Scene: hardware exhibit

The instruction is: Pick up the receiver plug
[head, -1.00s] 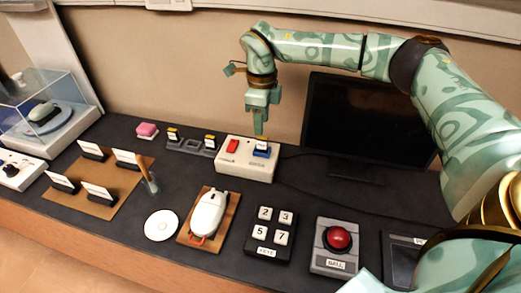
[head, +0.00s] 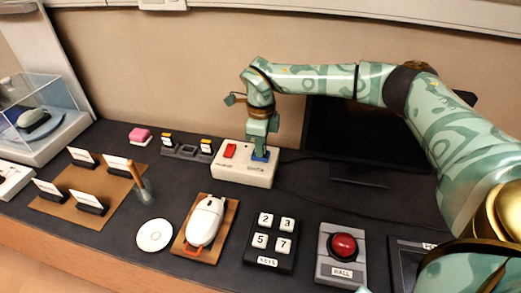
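A cream box (head: 230,175) stands near the wall with a red part (head: 230,150) on its left and a blue part (head: 261,156) on its right. My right gripper (head: 260,152) points straight down at the blue part and covers the small labelled plug there. I cannot tell whether its fingers are closed on that plug. Two similar small plugs, a left one (head: 167,139) and a right one (head: 206,146), stand by a grey holder (head: 186,151) left of the box. Which plug is the receiver plug cannot be read. My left gripper is out of view.
A dark monitor (head: 345,135) stands right of the box, behind my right arm. In front are a white mouse (head: 206,220) on a board, a white disc (head: 154,235), a key block (head: 272,240) and a red button (head: 343,245).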

